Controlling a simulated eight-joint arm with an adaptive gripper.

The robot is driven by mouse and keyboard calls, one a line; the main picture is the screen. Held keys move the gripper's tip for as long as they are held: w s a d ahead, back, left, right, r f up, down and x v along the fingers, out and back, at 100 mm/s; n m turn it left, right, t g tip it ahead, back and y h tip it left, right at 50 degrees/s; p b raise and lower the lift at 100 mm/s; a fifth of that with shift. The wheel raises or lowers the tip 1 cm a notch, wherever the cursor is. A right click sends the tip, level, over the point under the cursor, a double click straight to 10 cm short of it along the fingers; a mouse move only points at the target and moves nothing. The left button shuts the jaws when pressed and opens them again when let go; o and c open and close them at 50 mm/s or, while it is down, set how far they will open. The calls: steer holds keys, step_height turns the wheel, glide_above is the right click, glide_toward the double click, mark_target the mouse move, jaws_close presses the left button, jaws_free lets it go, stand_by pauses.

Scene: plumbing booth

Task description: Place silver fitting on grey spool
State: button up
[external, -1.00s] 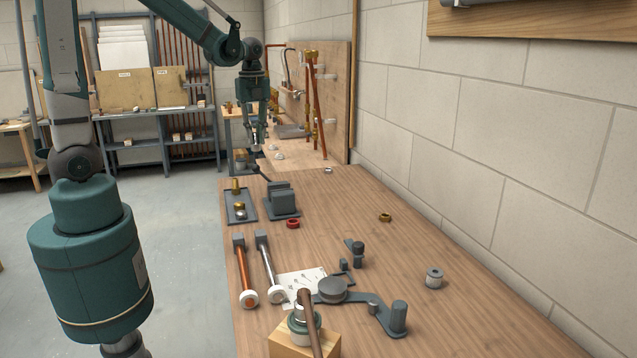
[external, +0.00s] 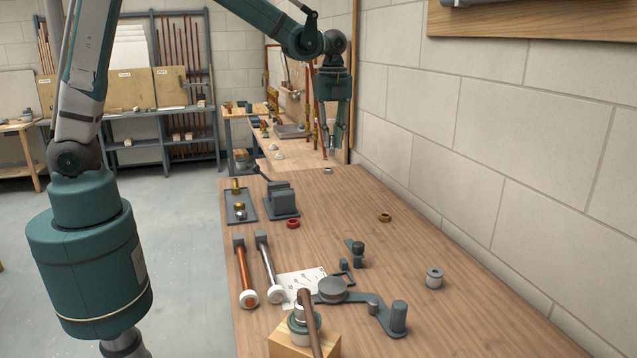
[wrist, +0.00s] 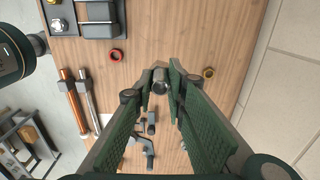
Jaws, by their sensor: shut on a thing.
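My gripper (external: 332,148) is in the air above the far end of the workbench. In the wrist view, my gripper (wrist: 160,88) is shut on a small silver fitting (wrist: 160,76) between its fingertips. The fitting shows only as a small spot at the fingertips in the external view (external: 331,153). The grey spool (external: 434,278) stands upright on the right side of the bench, nearer the camera and well apart from my gripper.
A grey tray (external: 233,217) with brass and silver pieces, a grey block (external: 281,199), a red ring (external: 292,223) and a brass ring (external: 385,217) lie on the bench. A grey bender (external: 375,310) stands in front. The block wall bounds the right side. Bench around the spool is clear.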

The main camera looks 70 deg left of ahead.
steer(key=w+d+m, duration=0.1)
steer(key=w+d, duration=0.6)
steer(key=d, duration=0.5)
steer(key=m+p, duration=0.2)
glide_above(436, 272)
step_height(436, 272, down, 7)
steer(key=shift+s+f, duration=0.1)
steer(key=shift+f, duration=0.55)
steer(key=shift+f, duration=3.1)
steer(key=shift+f+p, duration=0.3)
steer(key=shift+f, duration=1.6)
